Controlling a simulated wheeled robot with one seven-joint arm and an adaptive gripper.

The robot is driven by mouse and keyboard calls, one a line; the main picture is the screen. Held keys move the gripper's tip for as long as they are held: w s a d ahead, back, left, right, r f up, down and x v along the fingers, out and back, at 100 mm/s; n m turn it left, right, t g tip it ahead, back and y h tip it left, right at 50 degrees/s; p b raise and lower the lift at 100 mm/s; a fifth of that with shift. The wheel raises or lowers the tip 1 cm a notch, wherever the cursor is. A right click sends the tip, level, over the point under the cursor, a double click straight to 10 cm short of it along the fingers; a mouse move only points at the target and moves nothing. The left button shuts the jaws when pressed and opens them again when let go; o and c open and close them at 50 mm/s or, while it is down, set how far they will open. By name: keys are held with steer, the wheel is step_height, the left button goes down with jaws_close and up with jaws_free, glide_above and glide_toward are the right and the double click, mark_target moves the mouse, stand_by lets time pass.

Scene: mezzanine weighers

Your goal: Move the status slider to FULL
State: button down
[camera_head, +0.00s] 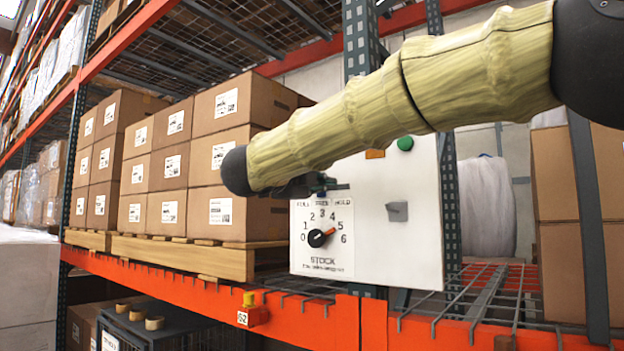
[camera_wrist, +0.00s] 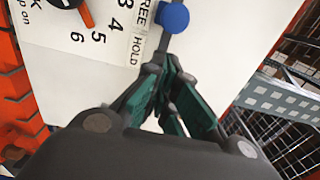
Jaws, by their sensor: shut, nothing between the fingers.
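The status slider's blue round knob (camera_wrist: 173,17) shows in the wrist view on a dark straight track, beside the FREE label (camera_wrist: 144,10). The HOLD label (camera_wrist: 137,49) lies further along the track, closer to my gripper. My gripper (camera_wrist: 163,75) is shut and empty, its fingertips near the HOLD end, with a gap to the knob. I cannot tell whether the tips touch the panel. In the head view my gripper (camera_head: 322,183) is just above the FULL, FREE and HOLD labels of the white panel box (camera_head: 369,250). FULL is at the left.
A STOCK dial (camera_head: 317,238) with a black and orange pointer sits below the labels. A grey switch (camera_head: 397,211) and green button (camera_head: 405,143) are to the right. Stacked cartons (camera_head: 170,165) on pallets fill the left; an orange beam (camera_head: 300,315) runs below.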

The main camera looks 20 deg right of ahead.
mark_target(341, 187)
steer(key=shift+x, duration=2.75)
steer(key=shift+w+a+p, duration=0.15)
steer(key=shift+w+a, duration=0.9)
steer(key=shift+w, duration=0.3)
steer(key=shift+w+a+p, duration=0.15)
steer(key=shift+w+a, duration=0.9)
steer(key=shift+w, duration=0.25)
stand_by(0.7)
steer(key=shift+s+d, duration=0.1)
steer(key=shift+s, duration=0.05)
steer(key=shift+s+d+b, duration=0.35)
steer(key=shift+s+b, duration=0.15)
steer(key=shift+b, duration=0.1)
steer(key=shift+s, duration=0.1)
steer(key=b+v, duration=0.3)
steer(key=v, duration=0.7)
stand_by(0.7)
